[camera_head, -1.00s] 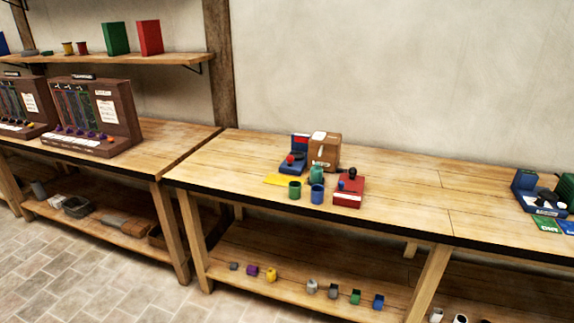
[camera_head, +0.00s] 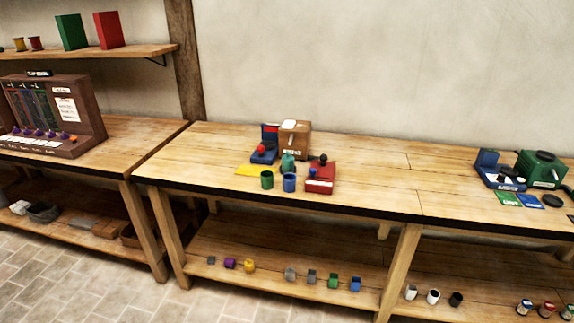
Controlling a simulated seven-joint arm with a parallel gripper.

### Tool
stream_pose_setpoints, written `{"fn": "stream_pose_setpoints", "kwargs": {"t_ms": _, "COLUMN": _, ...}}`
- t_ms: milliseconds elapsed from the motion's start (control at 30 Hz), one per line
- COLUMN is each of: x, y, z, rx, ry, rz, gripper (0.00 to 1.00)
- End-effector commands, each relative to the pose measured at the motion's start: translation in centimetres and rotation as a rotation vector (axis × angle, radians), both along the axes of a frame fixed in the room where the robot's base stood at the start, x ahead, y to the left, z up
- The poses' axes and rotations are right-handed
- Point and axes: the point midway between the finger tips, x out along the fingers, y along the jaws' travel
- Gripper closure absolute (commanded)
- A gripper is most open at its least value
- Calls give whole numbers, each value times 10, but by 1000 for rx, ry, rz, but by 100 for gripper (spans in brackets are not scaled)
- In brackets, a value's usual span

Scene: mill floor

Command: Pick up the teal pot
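The teal pot (camera_head: 288,161) stands upright on the wooden workbench (camera_head: 365,185), left of the picture's middle. A green cup (camera_head: 267,181) and a blue cup (camera_head: 289,183) stand just in front of it, and the blue cup hides part of its base. A red device with a black knob (camera_head: 320,180) is close on its right. A brown box (camera_head: 295,139) stands behind it. A blue device with a red knob (camera_head: 263,156) is on its left. My gripper is not in view.
A yellow sheet (camera_head: 251,170) lies left of the cups. The bench is clear right of the red device up to a green machine (camera_head: 540,168) and a blue device (camera_head: 499,173). Several small items line the lower shelf. A brown panel cabinet (camera_head: 52,120) stands on the left bench.

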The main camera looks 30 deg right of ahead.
Motion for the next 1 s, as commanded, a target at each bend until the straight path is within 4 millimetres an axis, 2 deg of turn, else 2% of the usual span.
{"fn": "stream_pose_setpoints", "kwargs": {"t_ms": 267, "x": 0, "y": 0, "z": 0, "rx": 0, "ry": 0, "rz": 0, "gripper": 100}}
{"fn": "stream_pose_setpoints", "kwargs": {"t_ms": 1000, "x": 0, "y": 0, "z": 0, "rx": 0, "ry": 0, "rz": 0, "gripper": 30}}
